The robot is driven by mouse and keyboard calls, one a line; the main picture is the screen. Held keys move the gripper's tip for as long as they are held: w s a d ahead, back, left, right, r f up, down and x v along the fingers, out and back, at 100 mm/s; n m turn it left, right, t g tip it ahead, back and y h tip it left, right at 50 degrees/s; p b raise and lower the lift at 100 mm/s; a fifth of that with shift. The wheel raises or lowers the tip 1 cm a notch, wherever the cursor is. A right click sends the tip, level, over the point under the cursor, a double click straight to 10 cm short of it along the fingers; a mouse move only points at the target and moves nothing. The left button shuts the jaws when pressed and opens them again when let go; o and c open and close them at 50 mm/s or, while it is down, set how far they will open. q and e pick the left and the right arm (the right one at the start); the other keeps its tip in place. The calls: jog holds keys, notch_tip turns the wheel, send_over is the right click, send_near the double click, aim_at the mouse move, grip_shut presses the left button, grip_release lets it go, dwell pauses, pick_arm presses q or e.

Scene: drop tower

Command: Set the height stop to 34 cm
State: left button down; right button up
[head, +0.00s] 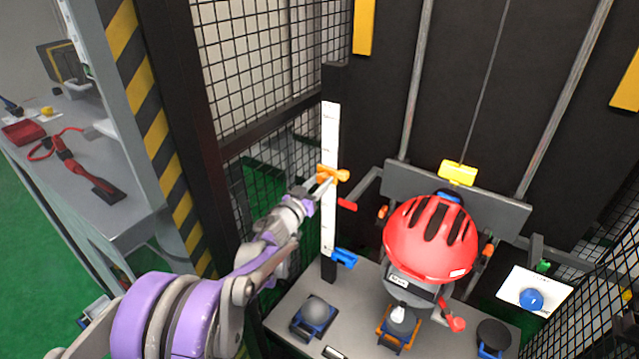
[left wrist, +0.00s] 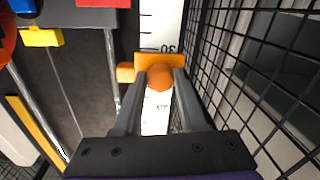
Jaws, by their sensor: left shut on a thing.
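The height stop is an orange slider with a round orange knob (head: 332,174), on a white upright scale (head: 330,130) fixed to a dark post. My left gripper (head: 322,181) is shut on the knob. In the left wrist view the fingers (left wrist: 160,82) close on either side of the orange knob (left wrist: 160,76), with the slider's orange bar (left wrist: 126,72) behind it. A number that seems to read 30 shows on the scale beside the bar (left wrist: 167,49). Another number between the fingers is partly hidden, so I cannot read the exact setting. My right gripper is not in view.
A blue clamp (head: 344,258) sits low on the post, and a red pointer (head: 347,205) juts out beside the scale. A red helmet (head: 431,238) hangs right of it under a yellow block (head: 458,172). Wire mesh (head: 255,60) stands close on the left.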

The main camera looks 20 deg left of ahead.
pick_arm(q)
notch_tip(320, 180, up, 4)
jog(key=shift+c, duration=2.3)
grip_release()
jog(key=shift+f, duration=0.1)
jog(key=s+b, duration=0.1)
jog(key=s, duration=0.9)
jog(key=shift+s+a, duration=0.4)
jog(key=shift+a, duration=0.05)
